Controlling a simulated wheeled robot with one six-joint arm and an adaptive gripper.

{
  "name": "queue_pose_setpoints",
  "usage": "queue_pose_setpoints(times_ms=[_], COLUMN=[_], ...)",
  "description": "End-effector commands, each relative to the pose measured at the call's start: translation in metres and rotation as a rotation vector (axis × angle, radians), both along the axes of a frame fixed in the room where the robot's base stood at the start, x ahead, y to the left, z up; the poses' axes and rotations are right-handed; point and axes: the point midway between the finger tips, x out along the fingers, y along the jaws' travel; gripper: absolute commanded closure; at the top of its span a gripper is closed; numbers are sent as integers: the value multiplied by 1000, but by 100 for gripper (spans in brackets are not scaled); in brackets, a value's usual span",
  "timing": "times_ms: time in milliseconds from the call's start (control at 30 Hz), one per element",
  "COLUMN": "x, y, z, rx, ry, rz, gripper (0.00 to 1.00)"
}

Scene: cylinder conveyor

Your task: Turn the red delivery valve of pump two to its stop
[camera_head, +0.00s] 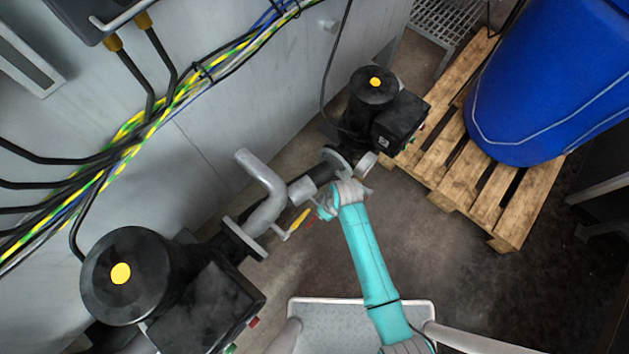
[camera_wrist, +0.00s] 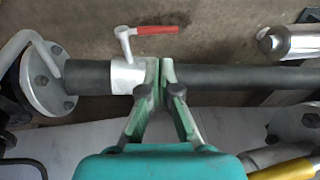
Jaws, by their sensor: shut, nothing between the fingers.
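The red valve handle (camera_wrist: 157,30) shows in the wrist view. It points right, roughly along the dark pipe, on a lever rising from a silver valve body (camera_wrist: 128,76). My gripper (camera_wrist: 161,62) is shut and empty, with its fingertips over the pipe at the right edge of that body, below the red handle in the picture. I cannot tell whether they touch it. In the head view my gripper (camera_head: 323,210) is beside the pipework between two black pumps, and only a small bit of red (camera_head: 310,223) shows. No label tells which pump is number two.
A yellow handle (camera_head: 300,218) sits close to my gripper. Black pumps stand at lower left (camera_head: 130,275) and upper right (camera_head: 373,90). A pallet (camera_head: 470,185) with a blue drum (camera_head: 545,80) is at right. Cables (camera_head: 150,130) run along the grey wall.

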Motion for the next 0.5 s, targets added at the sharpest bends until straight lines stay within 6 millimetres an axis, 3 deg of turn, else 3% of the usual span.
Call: queue_pose_setpoints(times_ms=[200, 500], x=[0, 1], y=[10, 22], z=[-41, -87], rx=[-1, 0], ry=[3, 1], rz=[1, 0], gripper=[100, 100])
